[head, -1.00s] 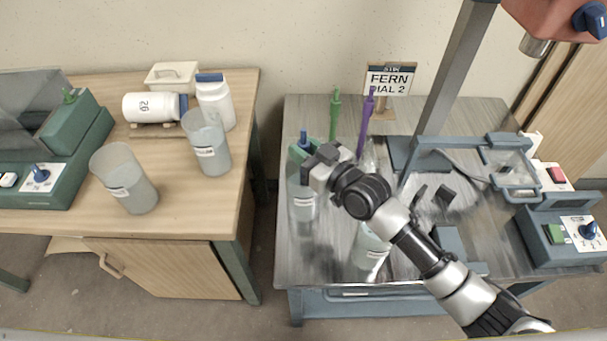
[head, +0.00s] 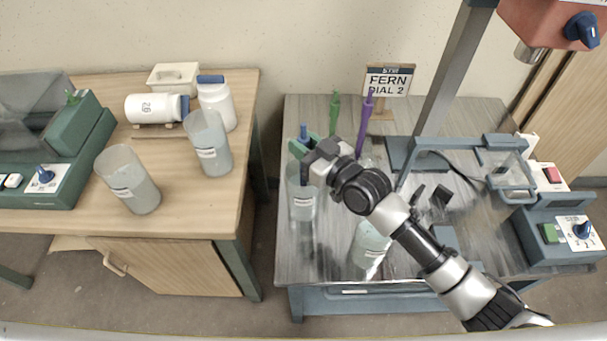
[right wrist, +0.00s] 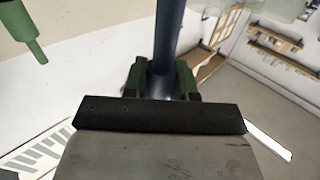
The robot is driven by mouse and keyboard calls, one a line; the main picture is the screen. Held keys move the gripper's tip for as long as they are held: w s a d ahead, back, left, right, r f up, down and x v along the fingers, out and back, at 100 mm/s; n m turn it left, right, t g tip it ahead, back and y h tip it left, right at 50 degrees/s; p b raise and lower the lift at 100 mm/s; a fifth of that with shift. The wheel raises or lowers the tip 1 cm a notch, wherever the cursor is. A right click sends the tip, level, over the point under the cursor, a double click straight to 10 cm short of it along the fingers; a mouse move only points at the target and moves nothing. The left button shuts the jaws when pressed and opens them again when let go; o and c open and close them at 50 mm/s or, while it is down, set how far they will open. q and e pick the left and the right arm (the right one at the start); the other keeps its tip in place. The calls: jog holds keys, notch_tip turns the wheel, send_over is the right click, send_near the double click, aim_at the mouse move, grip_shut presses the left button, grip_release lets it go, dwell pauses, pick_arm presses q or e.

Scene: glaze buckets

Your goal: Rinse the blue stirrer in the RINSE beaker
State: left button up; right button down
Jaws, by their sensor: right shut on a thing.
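My right gripper (head: 304,147), with green fingers, is shut on the blue stirrer (head: 304,131). In the right wrist view the blue shaft (right wrist: 168,40) stands between the green fingers. In the head view a clear beaker (head: 303,203) with a small label stands directly below the gripper at the table's left side. The label is too small to read, so I cannot tell if it is the RINSE beaker. The gripper hides part of the stirrer and rim; I cannot tell whether the lower end is inside. My left gripper is not in view.
A second labelled beaker (head: 370,248) stands under my right forearm. Green (head: 335,112) and purple (head: 363,125) stirrers stand upright behind the gripper, near a FERN DIAL 2 sign (head: 388,80). A blue-grey frame (head: 470,143) is to the right. Two beakers stand on the wooden bench (head: 185,215).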

notch_tip(320, 180, down, 2)
jog(key=shift+f+b, duration=0.1)
jog(key=shift+b, duration=0.6)
jog(key=shift+r+p, duration=1.35)
jog(key=shift+r, duration=0.15)
jog(key=shift+f, duration=0.1)
jog(key=shift+f+b, duration=1.25)
jog(key=shift+f, duration=0.15)
